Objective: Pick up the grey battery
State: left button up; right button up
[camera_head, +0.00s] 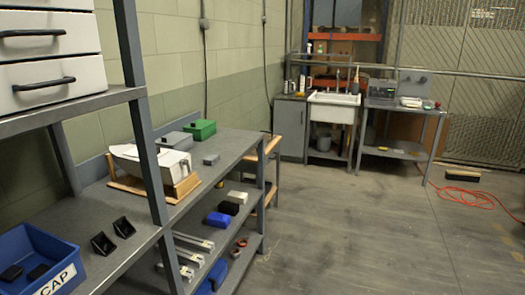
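A small grey block (210,159) lies on the bench top, near its right edge; it may be the grey battery, but it is too small to be sure. A larger grey box (174,140) stands farther back by the wall, beside a green box (200,129). On the shelf below are a whitish block (238,197), a black block (229,208) and a blue block (218,219) in a row. Neither of my grippers is in view.
The grey bench (232,143) runs along the left wall, with a shelf post (146,130) in front. A white hull on a wooden cradle (155,184) and a blue CAP bin (75,251) stand on it.

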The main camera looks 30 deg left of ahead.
aim_at(211, 160)
jog(key=i+u, duration=0.15)
jog(key=i, duration=0.35)
jog(key=i+l+u, duration=0.2)
jog(key=i, duration=0.25)
jog(key=i+l+u, duration=0.15)
jog(key=i, duration=0.3)
jog(key=i+l+u, duration=0.15)
jog(key=i, duration=0.3)
jog(key=i+l, duration=0.05)
